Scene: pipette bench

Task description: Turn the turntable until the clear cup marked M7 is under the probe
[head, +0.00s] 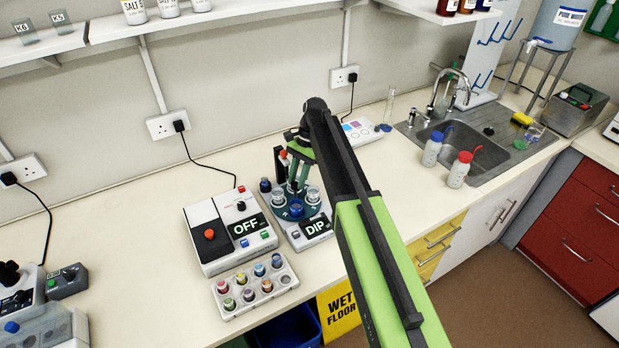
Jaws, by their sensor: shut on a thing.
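The turntable (288,215) is a dark teal disc on a white unit with a sign reading DIP (317,226). A clear cup (278,198) stands at its left and another clear cup (313,195) at its right. A cup with blue contents (296,208) stands at the front. No cup mark is readable, so I cannot tell which is M7. A black post (279,164) with a red part rises behind; the probe itself is not clear. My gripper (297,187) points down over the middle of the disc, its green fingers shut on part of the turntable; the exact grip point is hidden.
A white device reading OFF (245,227) stands left of the turntable unit. A rack of several coloured vials (254,287) lies in front of it. A dark jar (265,185) stands close to the disc's left. The sink (475,145) and two wash bottles are to the right.

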